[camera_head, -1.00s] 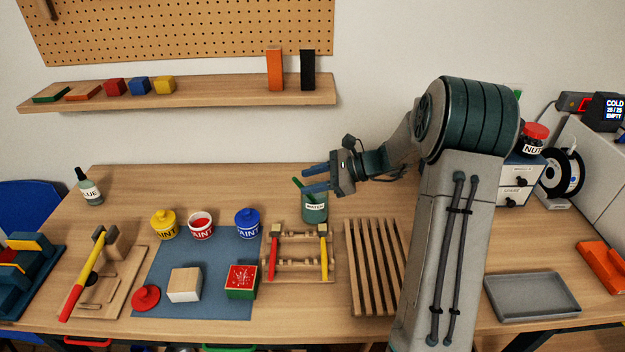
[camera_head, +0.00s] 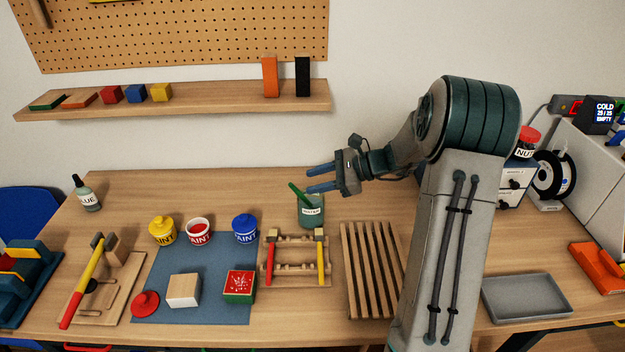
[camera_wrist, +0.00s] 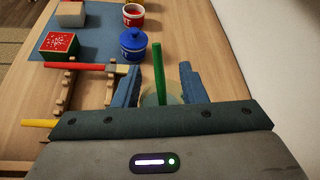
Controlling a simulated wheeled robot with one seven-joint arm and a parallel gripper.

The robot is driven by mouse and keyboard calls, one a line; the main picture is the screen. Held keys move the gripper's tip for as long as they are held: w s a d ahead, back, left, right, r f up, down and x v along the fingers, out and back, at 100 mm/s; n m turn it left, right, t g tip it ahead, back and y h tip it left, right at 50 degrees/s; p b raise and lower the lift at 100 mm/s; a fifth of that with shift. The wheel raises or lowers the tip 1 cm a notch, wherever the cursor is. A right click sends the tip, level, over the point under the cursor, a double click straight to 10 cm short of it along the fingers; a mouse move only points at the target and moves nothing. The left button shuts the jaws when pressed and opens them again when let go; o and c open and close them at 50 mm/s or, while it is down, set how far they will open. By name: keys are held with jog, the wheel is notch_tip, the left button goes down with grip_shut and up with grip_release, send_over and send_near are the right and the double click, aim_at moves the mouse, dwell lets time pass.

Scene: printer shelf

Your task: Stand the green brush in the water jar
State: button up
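The water jar (camera_head: 312,212) stands on the bench behind the brush rack, with a label on its front. The green brush (camera_head: 297,192) stands in the jar, leaning, with its handle sticking up out of the mouth. My gripper (camera_head: 308,177) is just above and behind the jar, its two blue fingers spread apart. In the wrist view the green brush (camera_wrist: 159,72) rises between the open fingers with space on both sides, touching neither. The jar (camera_wrist: 150,99) is mostly hidden there behind my gripper.
A rack (camera_head: 294,277) holds a red and a yellow brush in front of the jar. A blue paint pot (camera_head: 244,229) stands left of it. A slatted wooden rack (camera_head: 371,270) lies to the right. The bench behind the jar is clear.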

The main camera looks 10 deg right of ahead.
jog(key=shift+s+d+r+p, duration=0.2)
jog(key=shift+d+r+p, duration=0.2)
jog(key=shift+d+r, duration=0.15)
jog(key=shift+s+d+r+p, duration=0.2)
jog(key=shift+d+r+p, duration=0.15)
jog(key=shift+d+r, duration=0.15)
jog(key=s+d+r+p, duration=0.1)
jog(key=d+r+p, duration=0.2)
jog(key=r+p, duration=0.3)
notch_tip(320, 180, up, 3)
jog(key=shift+d+f+p, duration=0.2)
jog(key=shift+d+p, duration=0.05)
jog(key=shift+p, duration=0.15)
jog(key=shift+s, duration=0.1)
jog(key=s+a+r+n+g+h, duration=0.2)
jog(key=s+a+n+h, duration=0.15)
jog(key=s+a, duration=0.3)
jog(key=s+r+n+t+h+b, duration=0.1)
jog(key=s+n+h, duration=0.8)
jog(key=s+n, duration=0.6)
jog(key=s, duration=0.5)
jog(key=shift+a+r+t+b, duration=0.2)
jog(key=shift+t+b, duration=0.1)
jog(key=shift+b, duration=0.1)
